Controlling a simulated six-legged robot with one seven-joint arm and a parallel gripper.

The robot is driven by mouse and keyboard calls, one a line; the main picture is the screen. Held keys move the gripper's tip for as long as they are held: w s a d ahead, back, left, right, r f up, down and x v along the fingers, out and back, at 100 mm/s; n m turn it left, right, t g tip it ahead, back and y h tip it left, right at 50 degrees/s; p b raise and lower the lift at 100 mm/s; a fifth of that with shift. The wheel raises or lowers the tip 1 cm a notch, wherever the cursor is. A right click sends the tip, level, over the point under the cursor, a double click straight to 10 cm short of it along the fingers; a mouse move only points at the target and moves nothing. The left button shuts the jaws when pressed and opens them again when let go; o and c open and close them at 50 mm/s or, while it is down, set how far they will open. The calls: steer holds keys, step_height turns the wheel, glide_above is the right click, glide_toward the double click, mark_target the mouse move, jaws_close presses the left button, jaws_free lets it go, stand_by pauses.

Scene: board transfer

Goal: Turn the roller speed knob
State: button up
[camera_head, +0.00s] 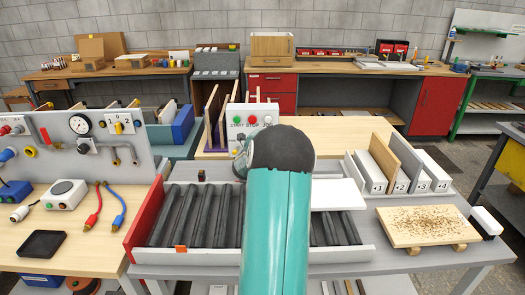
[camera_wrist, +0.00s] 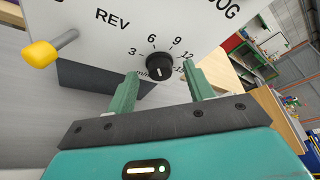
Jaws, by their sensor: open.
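The roller speed knob (camera_wrist: 159,66) is a small black round knob with a white pointer line, on a white panel (camera_wrist: 100,45) with a dial marked 3, 6, 9, 12 and 15. The pointer stands near vertical in the wrist view. My gripper (camera_wrist: 160,70) is open, with one green finger on each side of the knob in the picture. I cannot tell whether either finger touches it. In the head view the control box (camera_head: 252,113) shows START, STOP and JOG buttons; my arm hides its lower part, the knob and my gripper.
A yellow-tipped lever (camera_wrist: 40,53) by the REV label sticks out left of the knob. Below the box lies a roller conveyor (camera_head: 200,215) with a red end plate (camera_head: 145,220). A white board (camera_head: 337,194) lies over the rollers right of my arm.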

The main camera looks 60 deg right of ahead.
steer(key=shift+w+d+f, duration=0.1)
steer(key=shift+d, duration=0.35)
steer(key=c, duration=1)
steer(key=shift+o, duration=0.2)
steer(key=shift+f+n+h, duration=0.1)
steer(key=shift+n+h, duration=0.2)
steer(key=shift+n, duration=0.3)
